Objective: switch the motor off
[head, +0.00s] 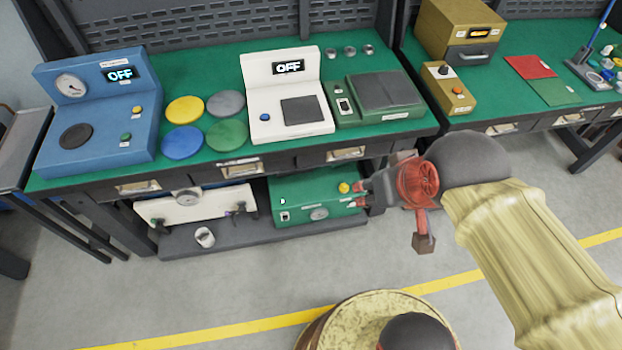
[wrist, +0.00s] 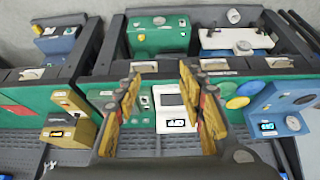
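No label that I can read names a motor. A tan control box (head: 448,87) with a black knob and an orange button stands on the right bench. Beside it is a tan unit (head: 460,30) with a lit amber display that I cannot read clearly. A blue unit (head: 100,110) at the left and a white unit (head: 287,95) in the middle both show OFF. A green unit (head: 315,198) with a yellow knob (head: 344,187) sits on the lower shelf. My gripper (head: 361,195) is open and empty in front of the benches; its spread fingers show in the wrist view (wrist: 161,72).
Coloured discs (head: 184,109) lie between the blue and white units. A green unit with a dark plate (head: 385,92) stands right of the white one. A white device (head: 195,205) is on the lower shelf. A round stool-like object (head: 345,318) is on the floor nearby.

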